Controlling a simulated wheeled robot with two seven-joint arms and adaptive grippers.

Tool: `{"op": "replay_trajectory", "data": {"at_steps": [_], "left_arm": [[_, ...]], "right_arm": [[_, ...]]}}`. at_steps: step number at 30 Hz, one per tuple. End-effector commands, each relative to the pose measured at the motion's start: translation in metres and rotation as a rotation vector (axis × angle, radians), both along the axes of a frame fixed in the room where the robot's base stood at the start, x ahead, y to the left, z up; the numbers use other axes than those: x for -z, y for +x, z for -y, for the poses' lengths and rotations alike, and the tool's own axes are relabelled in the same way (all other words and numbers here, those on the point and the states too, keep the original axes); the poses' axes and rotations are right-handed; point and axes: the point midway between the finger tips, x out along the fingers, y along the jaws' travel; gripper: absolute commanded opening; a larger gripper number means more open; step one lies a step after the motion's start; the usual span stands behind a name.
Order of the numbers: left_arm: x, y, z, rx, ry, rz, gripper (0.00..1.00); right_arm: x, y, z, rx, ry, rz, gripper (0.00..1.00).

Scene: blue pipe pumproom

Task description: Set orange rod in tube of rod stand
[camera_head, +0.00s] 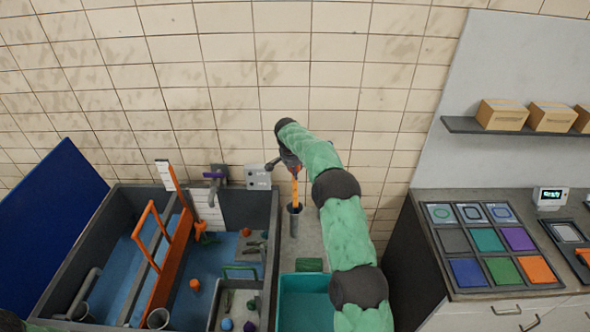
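The orange rod (295,190) stands upright near the middle of the view, between the basin and the side counter. Its lower end is at the mouth of a grey tube (294,211) and seems to be inside it. My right gripper (292,168) is above the tube, at the end of the green arm, and appears shut on the upper part of the rod. The fingers are small and dark, and the rod's top is hidden by them. My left gripper is not in view.
A grey basin (273,220) with an orange divider (168,262) and loose small pieces lies to the left. A teal bin (305,282) stands in front of the tube. The right counter holds coloured tiles (488,240); a shelf (470,125) above carries boxes (502,114).

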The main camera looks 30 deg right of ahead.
Motion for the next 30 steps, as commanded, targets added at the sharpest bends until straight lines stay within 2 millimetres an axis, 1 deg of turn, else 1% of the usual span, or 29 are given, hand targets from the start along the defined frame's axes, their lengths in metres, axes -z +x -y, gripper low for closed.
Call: {"op": "replay_trajectory", "data": {"at_steps": [1, 2, 3, 4, 5, 13, 17, 20, 23, 30], "left_arm": [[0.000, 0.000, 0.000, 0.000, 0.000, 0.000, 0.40], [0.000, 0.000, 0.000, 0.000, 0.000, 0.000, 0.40], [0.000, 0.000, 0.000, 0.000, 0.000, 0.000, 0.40], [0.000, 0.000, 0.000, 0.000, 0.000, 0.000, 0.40], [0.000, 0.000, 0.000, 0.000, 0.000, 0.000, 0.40], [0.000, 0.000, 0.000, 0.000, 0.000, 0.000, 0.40], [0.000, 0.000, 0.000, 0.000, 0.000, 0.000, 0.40], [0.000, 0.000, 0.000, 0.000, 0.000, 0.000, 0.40], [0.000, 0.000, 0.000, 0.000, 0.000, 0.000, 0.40], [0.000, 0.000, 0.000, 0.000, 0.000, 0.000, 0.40]], "right_arm": [[-0.001, 0.000, 0.001, 0.000, -0.001, 0.001, 0.00], [-0.001, 0.000, 0.001, 0.000, -0.001, 0.001, 0.49], [-0.001, 0.000, 0.000, 0.000, -0.001, 0.001, 0.60], [-0.001, 0.000, 0.000, 0.000, -0.001, 0.001, 0.69], [-0.001, 0.000, 0.000, 0.000, -0.001, 0.001, 0.70], [0.000, 0.000, 0.000, 0.000, 0.000, 0.000, 0.70], [-0.004, 0.000, -0.001, 0.000, 0.000, 0.001, 0.70], [-0.015, -0.002, -0.004, -0.001, 0.000, 0.003, 0.70], [-0.031, -0.005, -0.008, -0.001, 0.000, 0.003, 0.70], [-0.077, -0.014, -0.019, 0.000, 0.000, 0.004, 0.70]]}}
